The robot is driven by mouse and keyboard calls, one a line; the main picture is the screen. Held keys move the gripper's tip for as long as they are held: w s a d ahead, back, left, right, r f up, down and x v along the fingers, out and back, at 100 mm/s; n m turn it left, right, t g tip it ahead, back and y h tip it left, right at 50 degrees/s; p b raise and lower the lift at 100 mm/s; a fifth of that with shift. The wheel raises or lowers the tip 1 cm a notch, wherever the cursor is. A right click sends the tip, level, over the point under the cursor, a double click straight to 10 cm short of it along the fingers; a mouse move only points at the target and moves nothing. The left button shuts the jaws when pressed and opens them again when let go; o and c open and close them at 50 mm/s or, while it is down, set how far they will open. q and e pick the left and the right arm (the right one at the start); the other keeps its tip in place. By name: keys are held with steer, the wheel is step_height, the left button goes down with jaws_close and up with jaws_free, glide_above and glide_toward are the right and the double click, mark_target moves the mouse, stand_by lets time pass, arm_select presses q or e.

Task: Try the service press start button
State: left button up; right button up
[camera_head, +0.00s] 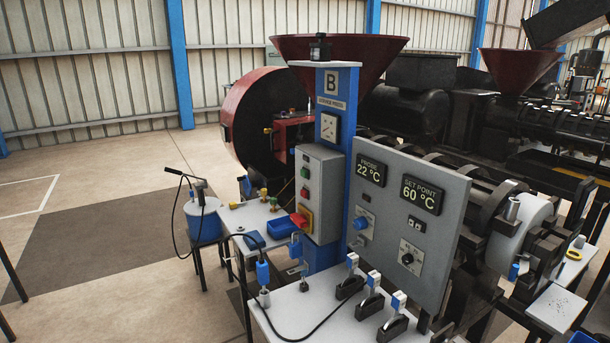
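Lower down is a larger red switch on a yellow plate (303,219). Whether the green button is pressed in or lit cannot be told. Neither of my grippers shows in the head view, and nothing is touching the box.
A grey panel (450,215) reads probe 22 °C and set point 60 °C. In front, a white table (300,318) bears levers with blue grips and a cable. A side table (245,216) holds blue trays. A blue bucket (203,222) stands left; open floor lies beyond.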

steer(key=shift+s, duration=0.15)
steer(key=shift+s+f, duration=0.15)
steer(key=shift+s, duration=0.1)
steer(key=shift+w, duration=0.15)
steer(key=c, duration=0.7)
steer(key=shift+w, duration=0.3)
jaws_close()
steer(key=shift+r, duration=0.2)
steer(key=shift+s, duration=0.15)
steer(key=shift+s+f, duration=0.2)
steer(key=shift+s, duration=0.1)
